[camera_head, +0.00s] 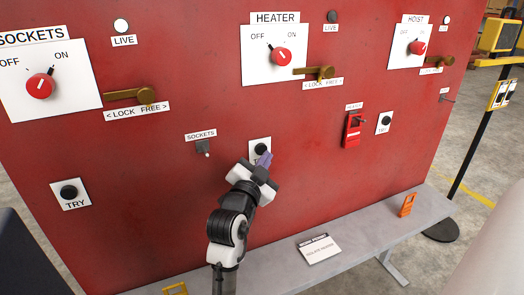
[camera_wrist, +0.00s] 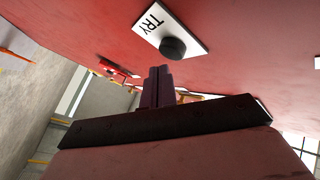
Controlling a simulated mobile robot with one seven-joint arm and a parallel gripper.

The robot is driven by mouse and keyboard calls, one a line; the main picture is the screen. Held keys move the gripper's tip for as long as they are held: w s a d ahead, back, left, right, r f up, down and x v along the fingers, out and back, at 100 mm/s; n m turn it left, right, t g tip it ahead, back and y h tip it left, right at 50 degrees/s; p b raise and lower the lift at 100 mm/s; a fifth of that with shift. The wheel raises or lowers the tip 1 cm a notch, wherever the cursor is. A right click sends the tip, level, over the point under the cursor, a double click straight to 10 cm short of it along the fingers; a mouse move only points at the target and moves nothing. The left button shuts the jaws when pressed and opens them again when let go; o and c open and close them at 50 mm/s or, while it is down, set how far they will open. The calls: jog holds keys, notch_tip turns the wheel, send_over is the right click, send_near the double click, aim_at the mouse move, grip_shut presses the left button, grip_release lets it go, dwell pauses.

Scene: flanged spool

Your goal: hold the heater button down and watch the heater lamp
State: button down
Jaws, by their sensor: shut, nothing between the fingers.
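The heater panel (camera_head: 281,53) has a red knob (camera_head: 281,56) pointing near OFF. The heater lamp (camera_head: 332,16), above a LIVE label, is dark. Below the panel, a white TRY plate (camera_head: 258,144) is partly hidden by my gripper (camera_head: 264,160). In the wrist view its black round button (camera_wrist: 172,48) shows just beyond the fingertips of my gripper (camera_wrist: 159,72). The fingers are shut together with nothing between them. The fingertips look very close to the button, slightly to one side of its middle; I cannot tell whether they touch it.
Brass handles (camera_head: 320,72) stick out beside the panels. The sockets lamp (camera_head: 121,26) and hoist lamp (camera_head: 446,20) look white. A red lockout piece (camera_head: 353,130) hangs right of my gripper. A grey shelf (camera_head: 375,233) below holds a card (camera_head: 319,248) and orange tag (camera_head: 407,205).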

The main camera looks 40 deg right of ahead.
jog(key=s, duration=0.2)
jog(key=s+a, duration=0.1)
jog(key=s, duration=0.2)
jog(key=shift+a, duration=0.1)
dwell(0.7)
